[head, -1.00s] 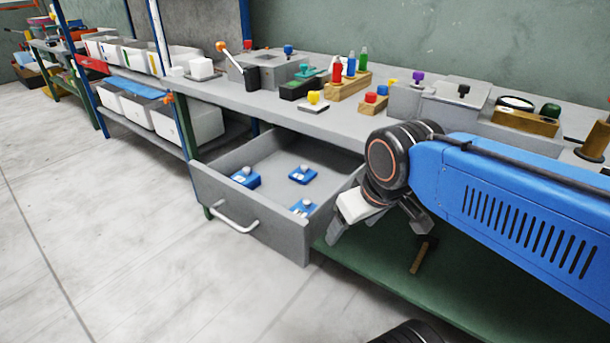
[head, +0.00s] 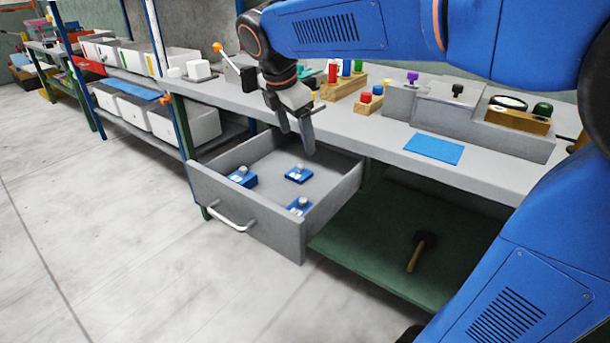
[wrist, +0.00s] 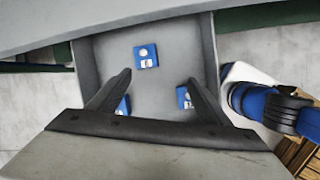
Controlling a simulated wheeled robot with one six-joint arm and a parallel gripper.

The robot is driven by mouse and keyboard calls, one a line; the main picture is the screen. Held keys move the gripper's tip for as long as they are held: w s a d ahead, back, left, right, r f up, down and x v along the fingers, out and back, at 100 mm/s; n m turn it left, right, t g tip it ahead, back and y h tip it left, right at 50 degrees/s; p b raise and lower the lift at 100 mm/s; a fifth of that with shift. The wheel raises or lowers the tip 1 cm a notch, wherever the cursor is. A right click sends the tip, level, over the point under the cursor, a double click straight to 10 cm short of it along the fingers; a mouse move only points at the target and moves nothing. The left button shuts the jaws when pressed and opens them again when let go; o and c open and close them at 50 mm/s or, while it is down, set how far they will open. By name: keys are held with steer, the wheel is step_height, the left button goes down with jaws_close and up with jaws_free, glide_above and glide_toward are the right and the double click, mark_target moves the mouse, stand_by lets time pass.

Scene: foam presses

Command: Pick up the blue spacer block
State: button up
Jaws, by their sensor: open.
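Three blue spacer blocks, each with a pale knob and a white mark, lie apart in the open grey drawer (head: 262,234). In the head view there is a left block (head: 243,177), a back block (head: 299,174) and a front right block (head: 299,206). My gripper (head: 297,141) is open and empty, pointing down above the drawer's back part. In the wrist view, one block (wrist: 146,57) shows whole beyond my fingertips (wrist: 158,78). The other two blocks, one at left (wrist: 123,106) and one at right (wrist: 184,97), are partly hidden by my fingers.
The bench top (head: 395,150) overhangs the drawer's back. It carries a blue mat (head: 435,148), wooden peg holders (head: 368,103) and a grey fixture (head: 450,105). The drawer's walls stand around the blocks. A mallet (head: 420,250) lies on the green lower shelf.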

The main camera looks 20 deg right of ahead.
steer(key=w+a+n, duration=0.3)
steer(key=w+n, duration=0.1)
glide_above(298, 169)
steer(key=s+a, duration=0.2)
steer(key=shift+h, duration=0.3)
steer(key=f, duration=0.9)
steer(key=shift+w+f, duration=0.25)
steer(key=shift+f, duration=0.1)
steer(key=shift+s+x, duration=0.2)
steer(key=shift+x, duration=2.8)
steer(key=shift+a+f, duration=0.1)
steer(key=shift+c, duration=0.4)
steer(key=c, duration=1.2)
step_height(298, 169, up, 18)
steer(key=shift+r, duration=0.1)
